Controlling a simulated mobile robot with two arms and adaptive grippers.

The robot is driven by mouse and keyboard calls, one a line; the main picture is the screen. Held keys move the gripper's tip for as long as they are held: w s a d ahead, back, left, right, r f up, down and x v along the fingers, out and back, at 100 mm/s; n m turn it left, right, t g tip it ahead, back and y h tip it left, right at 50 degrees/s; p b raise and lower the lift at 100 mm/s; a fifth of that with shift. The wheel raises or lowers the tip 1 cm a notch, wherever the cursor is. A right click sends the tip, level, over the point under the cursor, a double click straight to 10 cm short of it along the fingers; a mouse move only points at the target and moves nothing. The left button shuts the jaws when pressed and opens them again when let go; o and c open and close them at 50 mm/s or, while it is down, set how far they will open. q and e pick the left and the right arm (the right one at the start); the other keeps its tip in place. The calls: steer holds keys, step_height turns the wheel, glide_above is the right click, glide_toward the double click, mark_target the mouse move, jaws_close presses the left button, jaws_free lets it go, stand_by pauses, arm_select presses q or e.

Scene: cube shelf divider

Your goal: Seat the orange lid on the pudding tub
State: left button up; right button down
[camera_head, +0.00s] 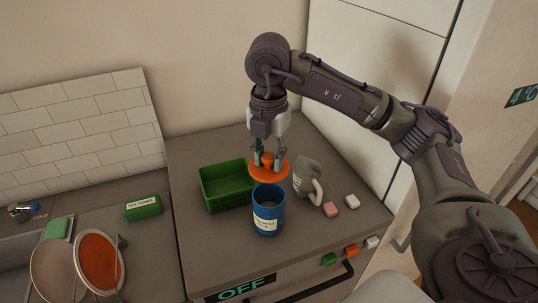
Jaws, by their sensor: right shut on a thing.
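The orange lid (262,175) is a flat disc with a raised knob. My right gripper (268,161) is shut on the lid's knob, pointing down. The pudding tub (268,212) is a blue cylinder with a white label, upright and open at the top. The lid shows just behind and above the tub in the picture, apart from its rim; the exact height gap is hard to judge. My left gripper is not in view.
A green basket (212,206) stands left of the tub. A grey mug (307,178) is close on the right. Pink (330,209) and white (351,202) blocks lie further right. A green tea towel box (143,207) and a sink (14,254) are at left.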

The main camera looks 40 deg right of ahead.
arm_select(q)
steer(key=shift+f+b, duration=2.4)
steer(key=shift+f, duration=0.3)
arm_select(e)
steer(key=shift+f, duration=3.25)
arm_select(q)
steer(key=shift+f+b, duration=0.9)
arm_select(e)
steer(key=shift+f, duration=1.1)
steer(key=c, duration=1.2)
jaws_free()
steer(key=shift+o, duration=0.2)
steer(key=o, duration=0.6)
steer(key=shift+c, duration=0.2)
steer(key=shift+r+p, duration=3.05)
steer(key=shift+r, duration=1.05)
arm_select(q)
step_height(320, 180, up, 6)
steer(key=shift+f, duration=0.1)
